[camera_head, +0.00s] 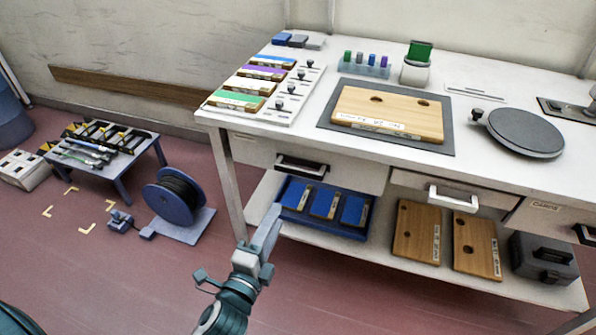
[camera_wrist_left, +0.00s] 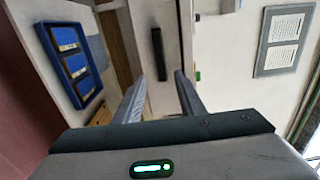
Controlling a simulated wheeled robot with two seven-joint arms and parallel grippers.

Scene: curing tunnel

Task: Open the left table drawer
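The left table drawer (camera_head: 345,178) is a pale front under the left part of the white workbench (camera_head: 300,124). Its black bar handle (camera_head: 301,165) also shows upright in the left wrist view (camera_wrist_left: 158,54). I see no clear opening at the drawer's top edge. My left gripper (camera_head: 276,217) is below and left of the handle in the head view. In the left wrist view its two fingers (camera_wrist_left: 161,76) are apart, with nothing between them. The handle lies beyond the fingertips, roughly in line with the gap, and looks untouched. My right gripper is not in view.
A middle drawer with a white handle (camera_head: 453,198) is to the right. The lower shelf holds a blue tray (camera_head: 322,229), wooden boards (camera_head: 417,232) and a dark case (camera_head: 543,262).

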